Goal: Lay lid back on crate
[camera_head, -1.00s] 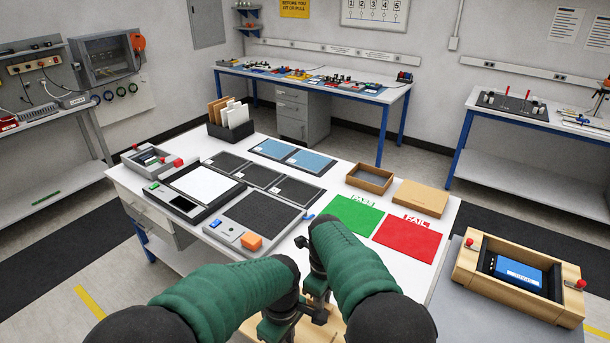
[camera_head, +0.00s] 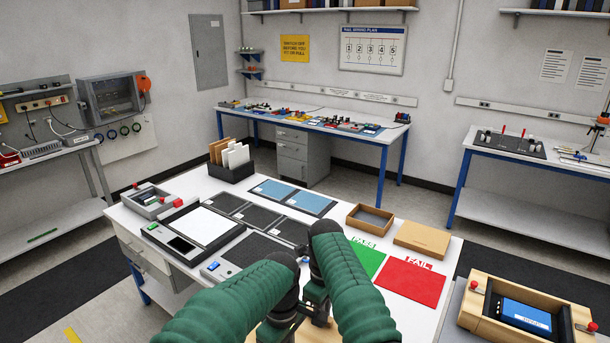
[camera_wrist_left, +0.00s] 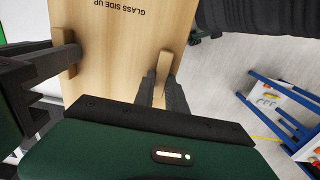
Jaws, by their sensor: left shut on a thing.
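A pale wooden lid (camera_wrist_left: 115,50) marked "GLASS SIDE UP" shows in the left wrist view, with its lettering upside down. Two wooden handles stand on it. My left gripper (camera_wrist_left: 165,88) is shut on the right-hand handle (camera_wrist_left: 164,66). My right gripper (camera_wrist_left: 45,68) is at the other handle (camera_wrist_left: 68,47); whether its jaws are closed on it is unclear. In the head view, a little of the lid (camera_head: 322,337) shows at the bottom edge, below my arms. I cannot make out the crate that belongs to this lid.
A white workbench (camera_head: 410,322) lies ahead, with a green mat (camera_head: 367,262), a red mat (camera_head: 411,283), an open brown box (camera_head: 369,219) and a closed box (camera_head: 422,238). A wooden tray (camera_head: 480,321) with red knobs holds a blue device (camera_head: 525,317) at lower right.

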